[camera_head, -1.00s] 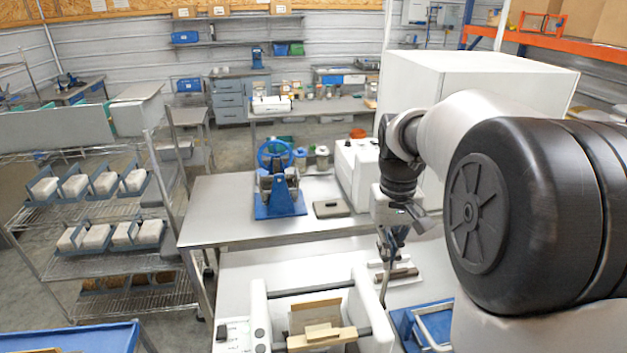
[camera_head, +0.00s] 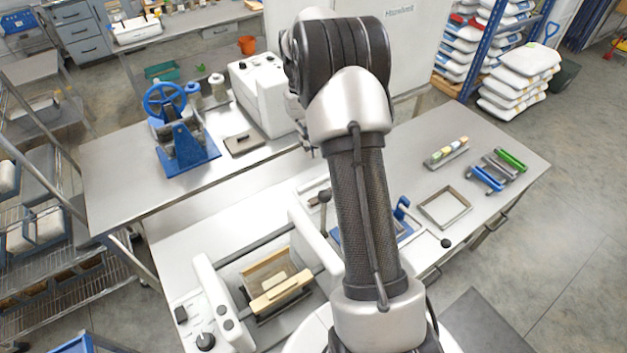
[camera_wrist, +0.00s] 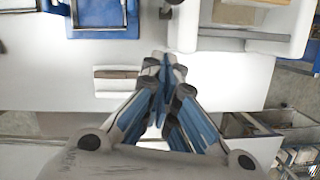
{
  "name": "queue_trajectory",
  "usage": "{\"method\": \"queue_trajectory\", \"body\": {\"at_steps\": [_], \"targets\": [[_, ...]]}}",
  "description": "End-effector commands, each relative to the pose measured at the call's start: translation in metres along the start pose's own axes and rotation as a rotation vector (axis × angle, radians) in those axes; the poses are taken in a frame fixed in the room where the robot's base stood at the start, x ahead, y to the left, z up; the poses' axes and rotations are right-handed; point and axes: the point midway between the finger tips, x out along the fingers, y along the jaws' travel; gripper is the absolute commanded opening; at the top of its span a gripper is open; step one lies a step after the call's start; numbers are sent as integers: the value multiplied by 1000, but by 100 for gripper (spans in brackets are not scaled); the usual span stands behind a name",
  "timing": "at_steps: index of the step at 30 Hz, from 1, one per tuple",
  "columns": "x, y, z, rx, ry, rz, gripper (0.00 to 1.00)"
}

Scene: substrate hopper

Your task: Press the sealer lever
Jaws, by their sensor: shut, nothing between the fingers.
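The sealer is a white machine with two upright side walls (camera_head: 212,295) at the front of the near table. Between its walls are crossbars and a tan block (camera_head: 280,290). Its lever appears to be a thin rod with a black ball knob (camera_head: 324,196) standing by its right wall; the knob also seems to show at the top of the wrist view (camera_wrist: 165,13), beside the white wall. My gripper (camera_wrist: 165,65) is shut and empty, apart from the knob. In the head view my arm mostly hides it.
A white plate with a brown bar (camera_wrist: 116,84) lies close to my gripper. A blue tray (camera_wrist: 100,25) is near the knob. A white boxy machine (camera_head: 262,95) and a blue hand-wheel press (camera_head: 185,145) stand behind. A metal frame (camera_head: 445,207) lies on the right.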

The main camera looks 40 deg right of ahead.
Motion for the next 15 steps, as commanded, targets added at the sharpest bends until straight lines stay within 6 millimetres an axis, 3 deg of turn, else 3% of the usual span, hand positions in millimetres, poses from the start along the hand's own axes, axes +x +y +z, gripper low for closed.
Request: {"method": "queue_trajectory", "body": {"at_steps": [8,15], "targets": [[5,0,0,0,0,0,0],[42,0,1,0,-4,-1,0]]}}
